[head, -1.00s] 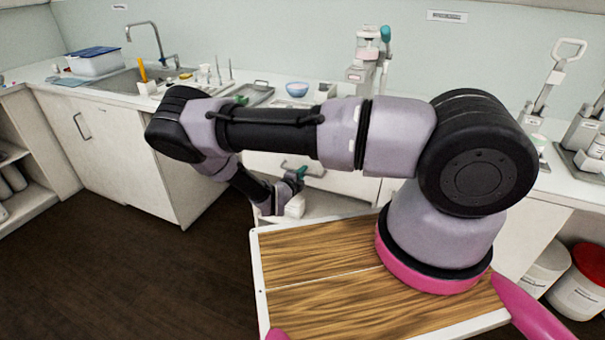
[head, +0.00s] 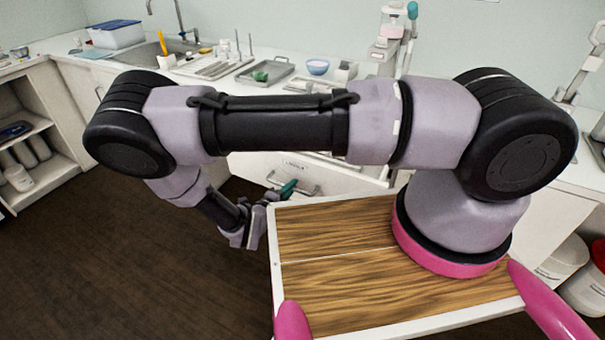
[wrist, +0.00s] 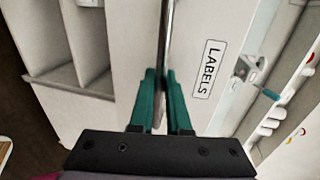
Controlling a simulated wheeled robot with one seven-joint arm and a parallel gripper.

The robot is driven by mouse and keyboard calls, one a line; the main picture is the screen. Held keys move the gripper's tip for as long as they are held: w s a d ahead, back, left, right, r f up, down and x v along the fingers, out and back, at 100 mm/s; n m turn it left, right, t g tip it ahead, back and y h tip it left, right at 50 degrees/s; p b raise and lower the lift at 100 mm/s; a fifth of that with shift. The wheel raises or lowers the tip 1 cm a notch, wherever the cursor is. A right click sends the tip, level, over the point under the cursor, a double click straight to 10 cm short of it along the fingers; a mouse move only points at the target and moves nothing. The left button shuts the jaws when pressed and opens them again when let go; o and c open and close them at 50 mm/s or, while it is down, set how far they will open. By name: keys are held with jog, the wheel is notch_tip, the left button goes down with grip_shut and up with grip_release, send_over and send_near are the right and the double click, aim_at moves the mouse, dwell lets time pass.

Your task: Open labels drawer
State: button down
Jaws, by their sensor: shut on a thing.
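The labels drawer has a pale front (head: 345,183) under the counter in the head view. Its front stands out from the cabinet, and a strip of its inside shows above the top edge, partly behind my arm. In the wrist view the front carries a sign reading LABELS (wrist: 208,70). A metal bar handle (wrist: 167,35) runs along the front. My gripper (wrist: 165,75) has its teal fingers on either side of this handle, shut on it. In the head view my gripper (head: 287,189) is at the left part of the handle (head: 308,190).
A tray (head: 265,72) with a green item, a blue bowl (head: 318,67) and a sink (head: 150,52) are on the counter. An open shelf unit (head: 45,140) stands at the left. Dark floor (head: 130,260) is clear at the lower left.

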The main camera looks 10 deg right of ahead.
jog(key=f+v, duration=0.2)
jog(key=v, duration=0.7)
jog(key=shift+s+a, duration=0.3)
jog(key=shift+s, duration=0.1)
jog(key=c, duration=0.9)
grip_release()
jog(key=v, duration=1.1)
